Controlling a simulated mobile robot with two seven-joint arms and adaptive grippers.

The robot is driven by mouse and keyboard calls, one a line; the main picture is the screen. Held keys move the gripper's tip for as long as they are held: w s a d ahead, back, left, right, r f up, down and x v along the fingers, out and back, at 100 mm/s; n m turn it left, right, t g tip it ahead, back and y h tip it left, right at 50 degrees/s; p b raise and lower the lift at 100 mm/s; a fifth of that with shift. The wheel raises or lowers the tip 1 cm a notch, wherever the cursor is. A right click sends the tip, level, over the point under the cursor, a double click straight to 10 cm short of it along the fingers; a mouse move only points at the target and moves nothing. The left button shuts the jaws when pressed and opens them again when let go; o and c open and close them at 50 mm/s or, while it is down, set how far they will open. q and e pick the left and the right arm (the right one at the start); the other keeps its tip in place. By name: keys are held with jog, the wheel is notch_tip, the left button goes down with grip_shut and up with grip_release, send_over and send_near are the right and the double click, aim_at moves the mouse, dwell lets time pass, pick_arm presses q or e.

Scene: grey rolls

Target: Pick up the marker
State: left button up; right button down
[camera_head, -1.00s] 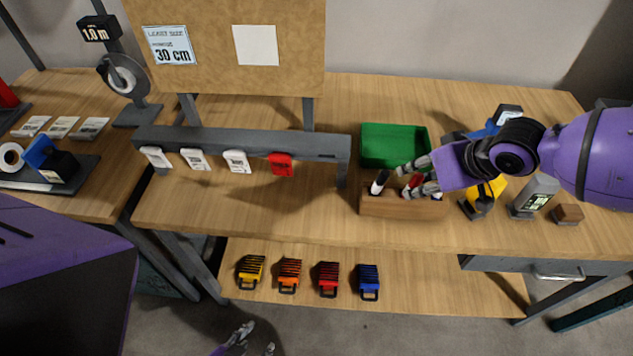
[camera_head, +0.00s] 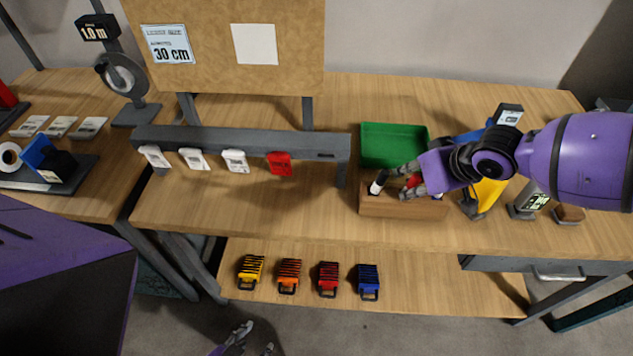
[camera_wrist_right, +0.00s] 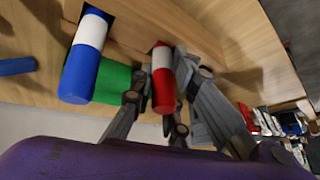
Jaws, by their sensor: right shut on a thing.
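A red marker with a white band (camera_wrist_right: 163,80) stands in the wooden holder block (camera_head: 403,206). It also shows as a bit of red in the head view (camera_head: 413,181). My right gripper (camera_head: 408,180) is around this marker above the block, and its fingers (camera_wrist_right: 165,95) are shut on it. A blue marker with a white band (camera_wrist_right: 82,65) stands in another slot beside it in the wrist view. A dark and white marker (camera_head: 378,182) stands at the block's left end in the head view. My left gripper (camera_head: 254,340) is low at the bottom edge, fingers apart and empty.
A green bin (camera_head: 393,143) stands right behind the block. A yellow tool (camera_head: 486,195), a grey device (camera_head: 530,201) and a small brown block (camera_head: 569,214) are to the right. A grey rail (camera_head: 240,143) with hanging tags is left. The tabletop in front of the rail is clear.

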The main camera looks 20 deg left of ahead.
pick_arm(q)
jog(key=shift+w, duration=0.1)
pick_arm(e)
jog(key=shift+r, duration=0.1)
notch_tip(320, 180, up, 8)
jog(key=shift+r, duration=0.9)
pick_arm(q)
jog(key=shift+w+d+r, duration=0.1)
jog(key=shift+d, duration=0.05)
pick_arm(e)
jog(key=c, duration=2.5)
grip_release()
jog(key=shift+r, duration=0.1)
grip_shut()
pick_arm(q)
jog(key=w+r+t+p, duration=0.1)
jog(key=w+r+p, duration=0.2)
jog(key=w+r, duration=0.2)
jog(key=shift+r+p, duration=0.3)
jog(key=shift+r, duration=0.25)
pick_arm(e)
notch_tip(320, 180, up, 7)
